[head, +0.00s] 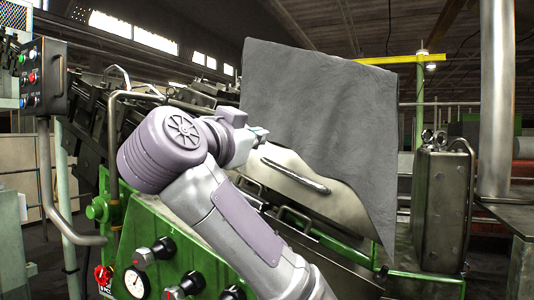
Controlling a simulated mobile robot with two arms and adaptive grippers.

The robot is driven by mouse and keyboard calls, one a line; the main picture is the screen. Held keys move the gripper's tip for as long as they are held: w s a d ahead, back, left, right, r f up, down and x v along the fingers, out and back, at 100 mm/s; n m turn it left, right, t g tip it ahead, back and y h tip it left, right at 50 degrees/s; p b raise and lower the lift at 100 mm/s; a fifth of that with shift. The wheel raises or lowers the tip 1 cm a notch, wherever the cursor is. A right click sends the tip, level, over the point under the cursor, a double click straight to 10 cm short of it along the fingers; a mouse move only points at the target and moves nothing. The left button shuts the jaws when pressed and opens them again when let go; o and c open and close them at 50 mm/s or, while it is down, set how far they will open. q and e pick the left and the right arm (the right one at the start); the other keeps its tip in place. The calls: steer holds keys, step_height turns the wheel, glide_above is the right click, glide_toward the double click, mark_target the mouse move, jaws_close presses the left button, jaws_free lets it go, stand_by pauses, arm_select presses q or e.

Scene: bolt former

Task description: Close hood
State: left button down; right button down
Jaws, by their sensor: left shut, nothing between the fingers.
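The hood (325,110) stands tilted up at the centre of the head view, a large dark grey panel. Below its left edge is a paler curved metal panel (345,205) with a long bar handle (295,175). My left arm rises from the bottom centre and bends at a big purple joint. My left gripper (261,134) is at the hood's lower left edge, above and left of the handle. It is small in the view, its fingers are shut and empty, and I cannot tell whether it touches the hood. My right gripper is not in view.
A green machine body with a gauge (135,282) and black knobs (163,247) lies below my arm. A control box (44,77) on a bent pipe stands at the left. A metal tank (441,208) and a thick post (496,95) stand at the right.

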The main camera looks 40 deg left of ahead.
arm_select(q)
steer(key=p, duration=0.3)
glide_toward(267, 154)
steer(key=w+d+r, duration=0.4)
steer(key=w+r, duration=0.1)
steer(key=f, duration=0.1)
steer(key=s+a+f, duration=0.1)
steer(key=f+p, duration=0.1)
steer(key=shift+s+a+f, duration=0.15)
steer(key=shift+s+f, duration=0.15)
steer(key=shift+f, duration=0.1)
